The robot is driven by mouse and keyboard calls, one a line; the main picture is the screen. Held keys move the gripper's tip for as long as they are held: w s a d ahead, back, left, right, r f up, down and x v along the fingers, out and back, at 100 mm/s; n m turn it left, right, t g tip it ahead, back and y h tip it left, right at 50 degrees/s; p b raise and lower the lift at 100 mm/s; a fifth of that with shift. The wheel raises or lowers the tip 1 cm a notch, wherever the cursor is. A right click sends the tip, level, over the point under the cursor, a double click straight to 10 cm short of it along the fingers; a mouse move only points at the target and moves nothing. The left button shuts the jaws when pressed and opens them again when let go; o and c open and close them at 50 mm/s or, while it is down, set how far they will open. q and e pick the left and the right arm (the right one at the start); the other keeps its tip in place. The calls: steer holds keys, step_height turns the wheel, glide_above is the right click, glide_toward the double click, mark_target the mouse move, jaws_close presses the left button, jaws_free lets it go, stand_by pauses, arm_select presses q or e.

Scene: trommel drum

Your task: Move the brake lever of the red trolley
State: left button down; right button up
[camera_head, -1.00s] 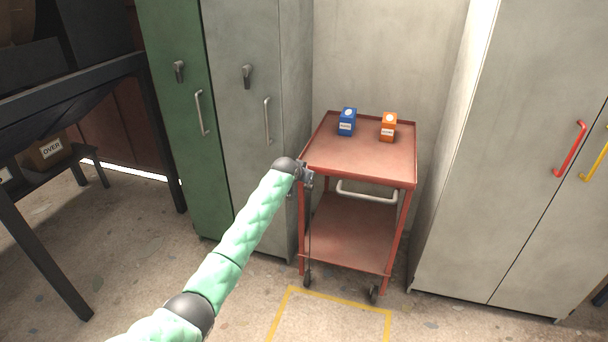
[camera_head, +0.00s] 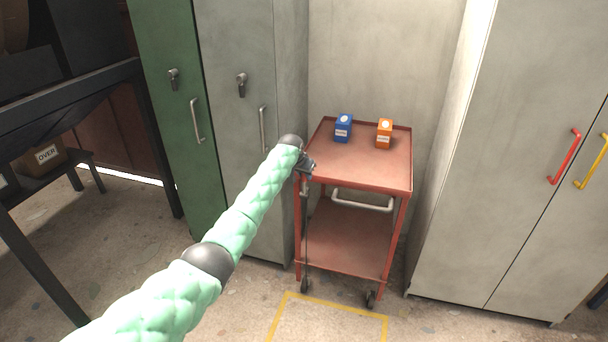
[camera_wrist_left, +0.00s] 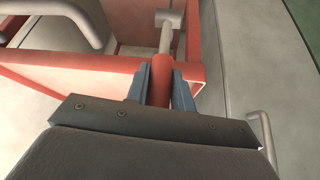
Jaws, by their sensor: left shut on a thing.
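The red trolley (camera_head: 352,172) stands between the cabinets. My left gripper (camera_head: 308,166) is at its front left corner, about level with the top tray. In the left wrist view the gripper (camera_wrist_left: 161,88) is shut on the red grip of the brake lever (camera_wrist_left: 161,70), with one finger on each side. A light grey rod runs from the grip to a grey block (camera_wrist_left: 170,18) at the trolley's side. In the head view the gripper and arm hide most of the lever. My right gripper is not in view.
A blue box (camera_head: 343,130) and an orange box (camera_head: 384,135) stand on the top tray. A white push bar (camera_head: 362,203) is on the trolley's front. Grey cabinets stand close on both sides. Yellow floor lines (camera_head: 335,305) lie in front; that floor is clear.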

arm_select(q)
steer(key=shift+r, duration=0.15)
steer(key=c, duration=1.3)
jaws_free()
steer(key=shift+w, duration=0.1)
steer(key=shift+c, duration=0.2)
steer(key=shift+o, duration=0.7)
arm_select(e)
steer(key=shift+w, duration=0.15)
arm_select(q)
steer(key=shift+s+a+r, duration=0.1)
steer(key=shift+s+r, duration=0.1)
steer(key=b+v, duration=0.2)
steer(key=v, duration=0.5)
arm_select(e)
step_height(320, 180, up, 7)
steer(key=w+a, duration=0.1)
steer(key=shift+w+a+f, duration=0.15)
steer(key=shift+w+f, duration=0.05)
